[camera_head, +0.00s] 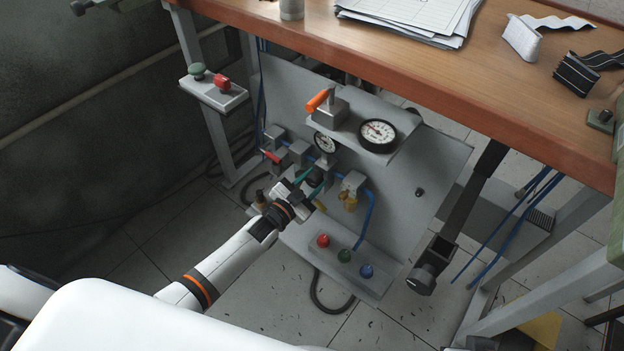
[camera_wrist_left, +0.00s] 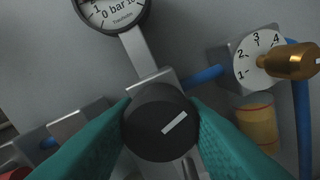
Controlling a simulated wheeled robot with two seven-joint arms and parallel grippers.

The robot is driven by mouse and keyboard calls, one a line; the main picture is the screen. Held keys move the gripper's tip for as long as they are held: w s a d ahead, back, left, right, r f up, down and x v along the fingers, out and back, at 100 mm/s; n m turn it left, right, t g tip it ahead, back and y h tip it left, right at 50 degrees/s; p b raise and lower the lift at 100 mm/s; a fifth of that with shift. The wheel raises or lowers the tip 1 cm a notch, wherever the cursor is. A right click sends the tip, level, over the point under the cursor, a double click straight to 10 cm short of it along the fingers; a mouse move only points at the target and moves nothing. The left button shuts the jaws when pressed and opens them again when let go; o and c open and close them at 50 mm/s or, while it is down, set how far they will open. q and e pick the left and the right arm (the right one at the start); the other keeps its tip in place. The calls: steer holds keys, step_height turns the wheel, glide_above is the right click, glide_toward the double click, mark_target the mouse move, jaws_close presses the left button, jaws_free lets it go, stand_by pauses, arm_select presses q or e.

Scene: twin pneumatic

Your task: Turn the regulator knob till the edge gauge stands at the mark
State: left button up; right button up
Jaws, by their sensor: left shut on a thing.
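The regulator knob (camera_wrist_left: 158,122) is black with a white line that points to the upper right in the left wrist view. My left gripper (camera_head: 311,181) is shut on it, with one teal finger on each side. In the head view the fingers mostly hide the knob. A large round white gauge (camera_head: 378,134) sits at the front edge of the panel's shelf; its needle seems to lie toward the upper left, and its mark is too small to tell. A smaller gauge (camera_head: 325,143) is above the knob; its lower part, marked bar, shows in the left wrist view (camera_wrist_left: 111,10).
A brass knob (camera_wrist_left: 290,62) on a numbered dial stands right of the regulator. An orange-handled valve (camera_head: 318,101) is on the shelf. Red, green and blue buttons (camera_head: 344,256) sit below. The wooden table (camera_head: 420,85) overhangs the panel. A black bar (camera_head: 465,205) stands at right.

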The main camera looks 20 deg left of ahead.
arm_select(q)
steer(key=shift+m, duration=1.4)
steer(key=shift+f+m, duration=0.1)
steer(key=shift+m, duration=0.8)
steer(key=m, duration=0.2)
steer(key=shift+m, duration=0.6)
steer(key=shift+m+b, duration=0.4)
steer(key=shift+m, duration=0.7)
arm_select(e)
steer(key=shift+s+f, duration=0.1)
steer(key=shift+f, duration=0.25)
arm_select(q)
steer(key=o, duration=1)
